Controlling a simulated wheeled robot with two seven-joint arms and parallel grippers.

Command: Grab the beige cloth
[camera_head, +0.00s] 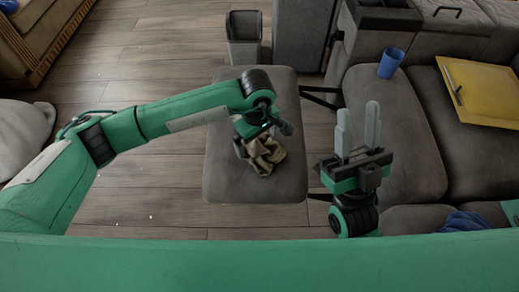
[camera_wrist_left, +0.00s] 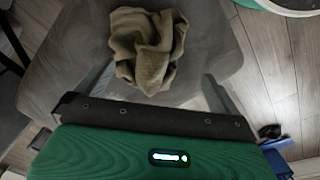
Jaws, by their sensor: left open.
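The beige cloth (camera_head: 265,158) lies crumpled on the grey ottoman seat (camera_head: 238,184). It also shows in the left wrist view (camera_wrist_left: 146,45). My left gripper (camera_head: 261,140) is over the cloth and partly hides its upper edge in the head view. In the left wrist view its fingers stand wide apart on either side of the cloth's near end, with no visible grip on it. Whether they touch the seat cannot be told. My right gripper (camera_head: 358,112) points up beside the sofa, its two grey fingers apart with nothing between them.
A grey bin (camera_head: 244,45) stands behind the ottoman. A grey sofa (camera_head: 400,130) to the right holds a blue cup (camera_head: 390,63), a yellow board (camera_head: 484,90) and a blue cloth (camera_head: 461,221). The wooden floor left of the ottoman is mostly clear.

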